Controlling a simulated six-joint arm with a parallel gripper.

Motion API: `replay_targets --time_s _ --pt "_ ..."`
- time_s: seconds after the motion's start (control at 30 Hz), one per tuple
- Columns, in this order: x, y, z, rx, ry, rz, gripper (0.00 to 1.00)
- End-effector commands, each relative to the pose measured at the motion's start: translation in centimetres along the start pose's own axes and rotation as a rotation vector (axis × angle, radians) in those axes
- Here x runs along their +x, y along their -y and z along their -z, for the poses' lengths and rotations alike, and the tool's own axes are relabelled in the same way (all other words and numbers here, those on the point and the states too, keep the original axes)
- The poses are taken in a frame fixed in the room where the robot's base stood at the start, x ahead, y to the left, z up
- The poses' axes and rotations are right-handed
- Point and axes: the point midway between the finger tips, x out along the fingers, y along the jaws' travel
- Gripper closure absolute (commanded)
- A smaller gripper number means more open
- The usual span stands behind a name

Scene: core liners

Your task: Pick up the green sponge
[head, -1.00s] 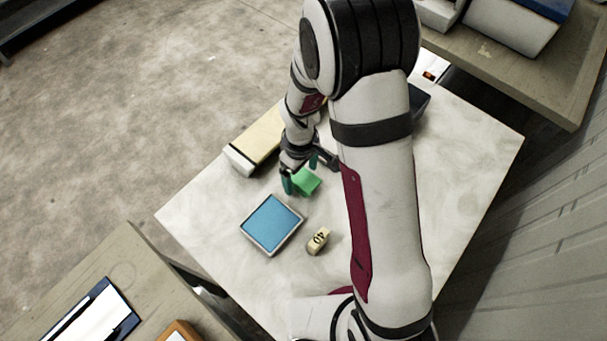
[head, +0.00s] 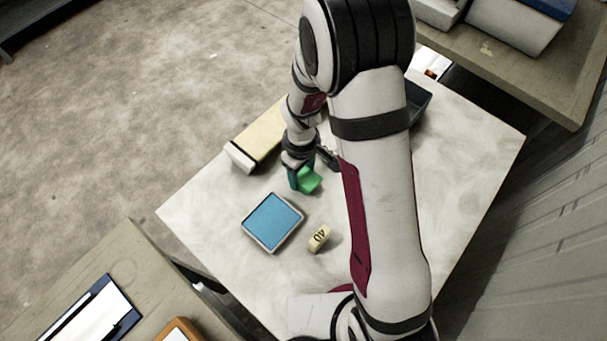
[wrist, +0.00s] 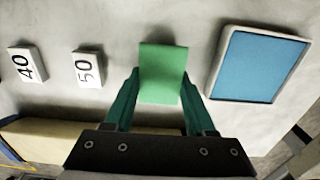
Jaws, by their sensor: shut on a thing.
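The green sponge (head: 311,182) is on the pale table, just behind the blue pad in the head view. It also shows in the wrist view as a green block (wrist: 162,66) between the two teal fingers. My gripper (head: 302,178) is shut on the sponge, with one finger along each side of it in the wrist view (wrist: 162,88). I cannot tell whether the sponge is clear of the table. Part of the sponge is hidden by a finger in the head view.
A blue pad in a pale frame (head: 272,222) lies close by. A block marked 40 (head: 319,238) lies to its right; a block marked 50 (wrist: 87,68) shows in the wrist view. A long beige box (head: 260,143) lies behind left. A dark tray (head: 419,98) stands back right.

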Motion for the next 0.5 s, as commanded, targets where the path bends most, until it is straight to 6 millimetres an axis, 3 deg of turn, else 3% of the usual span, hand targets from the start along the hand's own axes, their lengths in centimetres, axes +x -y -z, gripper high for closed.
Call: replay_targets --time_s 0.17,0.3,0.5 --pt "-1.4 -0.1 0.1 0.000 -0.003 -0.002 0.95" --pt "-4.1 0.0 0.1 0.000 -0.005 -0.002 0.95" --pt "-6.8 -2.1 -4.0 0.007 -0.003 -0.002 0.95"
